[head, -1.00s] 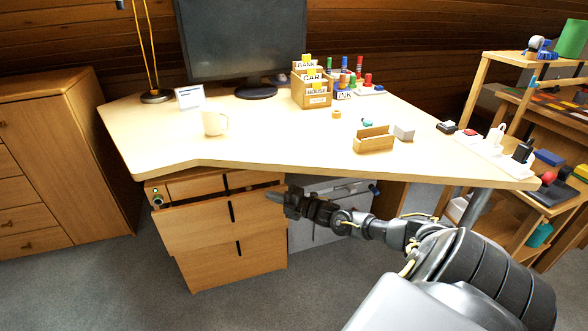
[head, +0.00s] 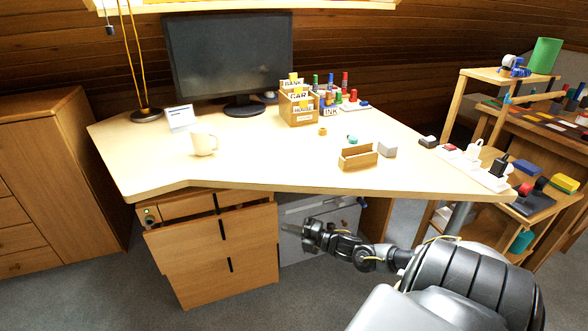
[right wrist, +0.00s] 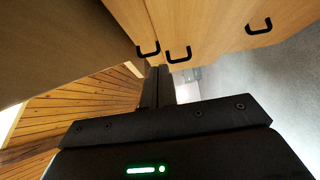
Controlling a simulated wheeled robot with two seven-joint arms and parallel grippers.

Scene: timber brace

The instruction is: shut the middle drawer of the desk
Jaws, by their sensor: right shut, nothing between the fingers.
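The desk (head: 265,165) has a wooden drawer unit under its left part. The middle drawer (head: 190,242) stands out from the unit, with a dark gap along its top edge below the top drawer (head: 187,206). The bottom drawer (head: 205,283) is below it. Each front has a dark handle. My right gripper (head: 311,232) is shut and empty, to the right of the drawer fronts and apart from them in the head view. In the right wrist view its shut fingers (right wrist: 158,78) point toward wooden fronts with dark handles (right wrist: 178,53). My left gripper is not in view.
A grey cabinet (head: 296,248) is under the desk behind my right gripper. A wooden cabinet (head: 55,170) stands left. The floor before the drawers is clear.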

